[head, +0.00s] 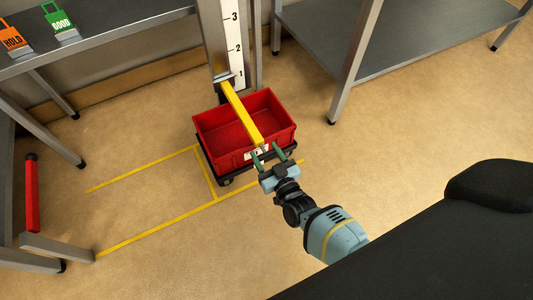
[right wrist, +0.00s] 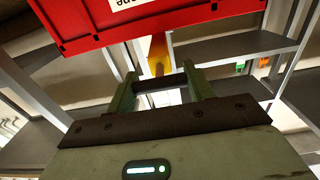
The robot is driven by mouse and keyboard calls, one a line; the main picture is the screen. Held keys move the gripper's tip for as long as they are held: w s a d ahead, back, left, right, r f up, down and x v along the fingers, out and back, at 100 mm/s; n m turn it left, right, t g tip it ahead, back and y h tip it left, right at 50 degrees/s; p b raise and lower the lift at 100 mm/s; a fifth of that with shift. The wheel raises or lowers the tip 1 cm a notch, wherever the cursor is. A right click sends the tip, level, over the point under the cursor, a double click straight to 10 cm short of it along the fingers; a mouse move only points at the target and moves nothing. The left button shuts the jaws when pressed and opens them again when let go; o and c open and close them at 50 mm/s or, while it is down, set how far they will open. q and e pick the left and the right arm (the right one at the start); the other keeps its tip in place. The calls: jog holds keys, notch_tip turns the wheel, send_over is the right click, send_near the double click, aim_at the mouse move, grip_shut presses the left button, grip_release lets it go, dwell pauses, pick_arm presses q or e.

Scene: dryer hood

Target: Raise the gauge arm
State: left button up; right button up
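The gauge arm (head: 243,116) is a yellow bar reaching out from a gauge post (head: 235,40) marked 1, 2 and 3. It sits near the 1 mark and crosses above a red crate. In the right wrist view the fingers (right wrist: 157,84) are apart, and the yellow bar (right wrist: 158,52) shows beyond the gap. Whether a finger touches it I cannot tell. My left gripper is not in view.
The red crate (head: 213,129) stands on a dark wheeled base (head: 223,179) beside yellow floor lines (head: 150,232). An orange HOLD tag (head: 14,40) and a green GOOD tag (head: 60,22) lie on the left table. Another metal table (head: 410,45) stands right. Floor at lower left is mostly clear.

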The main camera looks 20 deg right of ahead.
jog(key=c, duration=0.9)
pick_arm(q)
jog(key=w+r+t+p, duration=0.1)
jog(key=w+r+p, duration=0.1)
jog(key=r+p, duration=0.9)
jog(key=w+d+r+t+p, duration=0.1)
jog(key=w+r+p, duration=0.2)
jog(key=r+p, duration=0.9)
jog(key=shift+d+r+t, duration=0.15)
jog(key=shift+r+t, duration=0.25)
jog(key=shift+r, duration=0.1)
pick_arm(e)
jog(key=shift+o, duration=0.2)
notch_tip(320, 180, up, 30)
jog(key=shift+r, duration=0.15)
jog(key=o, duration=1.3)
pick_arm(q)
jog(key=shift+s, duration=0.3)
pick_arm(e)
jog(key=shift+o, duration=0.4)
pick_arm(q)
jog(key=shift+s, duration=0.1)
pick_arm(e)
jog(key=shift+s, duration=0.1)
